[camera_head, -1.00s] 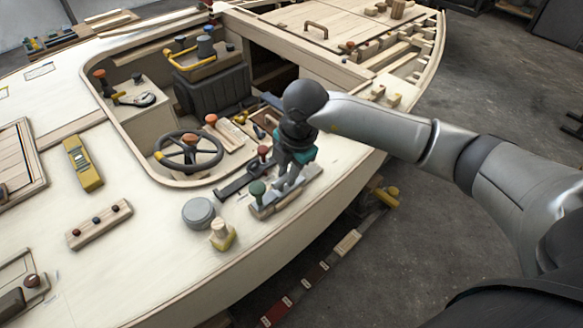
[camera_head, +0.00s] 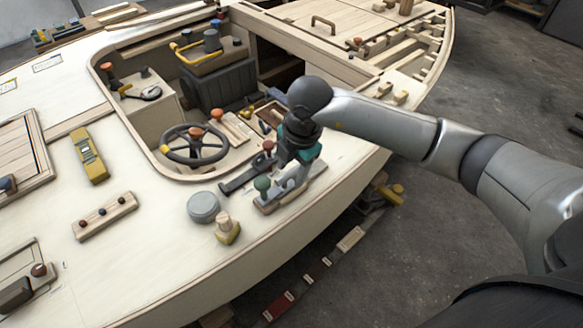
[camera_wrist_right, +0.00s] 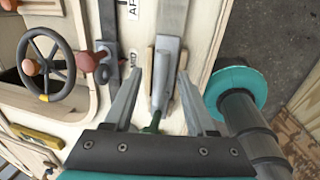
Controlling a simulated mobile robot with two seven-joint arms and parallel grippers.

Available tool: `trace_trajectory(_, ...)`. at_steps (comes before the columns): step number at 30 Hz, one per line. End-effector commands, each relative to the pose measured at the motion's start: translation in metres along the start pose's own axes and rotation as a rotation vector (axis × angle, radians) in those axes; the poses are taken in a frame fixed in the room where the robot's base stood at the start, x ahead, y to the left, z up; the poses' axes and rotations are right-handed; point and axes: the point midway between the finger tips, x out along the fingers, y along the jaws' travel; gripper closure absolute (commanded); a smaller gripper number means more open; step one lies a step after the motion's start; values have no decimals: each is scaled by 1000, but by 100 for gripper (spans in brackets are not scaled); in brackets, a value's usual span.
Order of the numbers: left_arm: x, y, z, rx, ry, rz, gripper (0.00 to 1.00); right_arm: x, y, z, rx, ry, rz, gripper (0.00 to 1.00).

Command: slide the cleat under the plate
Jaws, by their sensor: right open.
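My right gripper (camera_head: 290,185) is over the near side deck of the hull. In the right wrist view its two fingers (camera_wrist_right: 158,85) are apart, on either side of a slim grey metal piece (camera_wrist_right: 164,65) with pale wood beside it. A green knob (camera_wrist_right: 150,128) shows between the fingers, and it also shows in the head view (camera_head: 262,185). A flat grey strip (camera_wrist_right: 172,15) lies beyond the grey piece. I cannot tell for certain which of these parts is the cleat and which the plate. My left gripper is not in view.
A dark bar (camera_head: 238,180) with a red knob (camera_head: 268,146) lies close to the gripper. A round grey cap (camera_head: 203,207) and a yellow-based wooden peg (camera_head: 228,230) stand nearby. The cockpit with its steering wheel (camera_head: 195,145) opens behind. The hull edge drops to the floor.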

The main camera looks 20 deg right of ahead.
Motion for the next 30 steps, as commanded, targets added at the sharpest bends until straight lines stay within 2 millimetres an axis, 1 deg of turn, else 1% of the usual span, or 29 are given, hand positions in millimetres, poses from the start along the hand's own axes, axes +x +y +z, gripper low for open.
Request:
trace_trajectory(5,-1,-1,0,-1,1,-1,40,-3,0,0,0,0,-1,44)
trace_trajectory(8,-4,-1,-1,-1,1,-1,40,-13,1,0,-1,-1,2,44)
trace_trajectory(11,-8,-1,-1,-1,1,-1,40,-32,1,0,-2,-1,2,44)
trace_trajectory(18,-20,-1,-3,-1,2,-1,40,-91,1,1,0,-2,5,44)
trace_trajectory(21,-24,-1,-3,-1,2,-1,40,-113,1,0,-1,-2,4,44)
trace_trajectory(25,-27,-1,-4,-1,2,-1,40,-135,1,0,-1,-1,3,44)
trace_trajectory(27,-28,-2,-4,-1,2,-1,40,-143,1,0,-1,-1,2,44)
trace_trajectory(30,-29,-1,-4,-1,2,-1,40,-150,0,0,0,-1,0,44)
